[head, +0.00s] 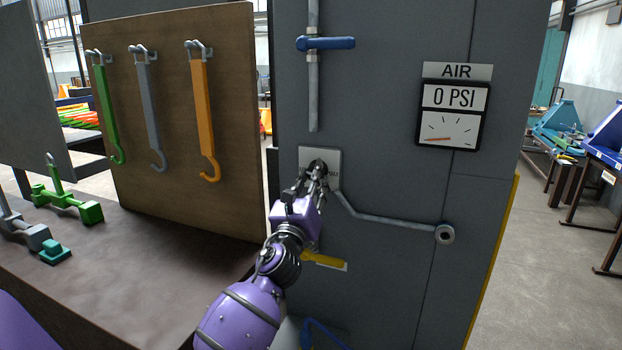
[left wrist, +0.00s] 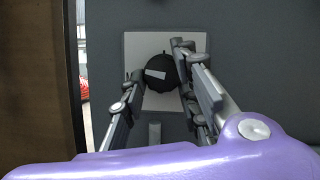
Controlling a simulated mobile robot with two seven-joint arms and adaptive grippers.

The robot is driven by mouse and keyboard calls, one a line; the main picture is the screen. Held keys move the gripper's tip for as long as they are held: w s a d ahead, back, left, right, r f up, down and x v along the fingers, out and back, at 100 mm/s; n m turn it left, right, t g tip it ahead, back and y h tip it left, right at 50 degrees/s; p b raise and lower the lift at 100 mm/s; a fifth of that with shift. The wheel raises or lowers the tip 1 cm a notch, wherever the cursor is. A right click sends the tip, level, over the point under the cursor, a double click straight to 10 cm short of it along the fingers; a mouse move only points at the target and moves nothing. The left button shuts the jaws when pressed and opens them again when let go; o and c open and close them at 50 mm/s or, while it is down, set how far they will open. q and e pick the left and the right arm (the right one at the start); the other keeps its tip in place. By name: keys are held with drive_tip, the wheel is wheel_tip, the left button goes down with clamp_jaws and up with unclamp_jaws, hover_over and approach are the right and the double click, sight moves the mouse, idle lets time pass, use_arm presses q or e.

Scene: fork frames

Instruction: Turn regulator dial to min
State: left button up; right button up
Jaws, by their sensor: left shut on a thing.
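The regulator dial (left wrist: 161,72) is a round black knob with a pale pointer mark on a light plate (left wrist: 132,52), in the middle of the left wrist view. In the head view the plate (head: 333,156) is on the grey panel, and my gripper covers most of the dial. My left gripper (head: 318,172) is at the dial, its fingers on either side of it in the wrist view (left wrist: 157,90), shut on it. The pale mark runs nearly level, tilted slightly. The gauge (head: 452,131) reads 0 PSI. My right gripper is not in view.
A blue valve handle (head: 328,43) is on a pipe above the dial. A pipe (head: 385,219) runs right from the plate. A yellow handle (head: 322,259) is below. Green, grey and orange hooks (head: 204,115) hang on a brown board at left, above a table (head: 150,262).

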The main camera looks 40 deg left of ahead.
use_arm(q)
drive_tip(key=n+g+y, duration=0.1)
drive_tip(key=n, duration=0.2)
drive_tip(key=n+y+p, duration=0.1)
drive_tip(key=n, duration=0.2)
drive_tip(key=shift+a+r+g+y, duration=0.1)
drive_tip(key=shift+g+y, duration=0.2)
drive_tip(key=shift+g, duration=0.1)
drive_tip(key=o, duration=0.9)
drive_tip(key=shift+f, duration=0.2)
drive_tip(key=shift+o, duration=0.6)
drive_tip(key=shift+a, duration=0.1)
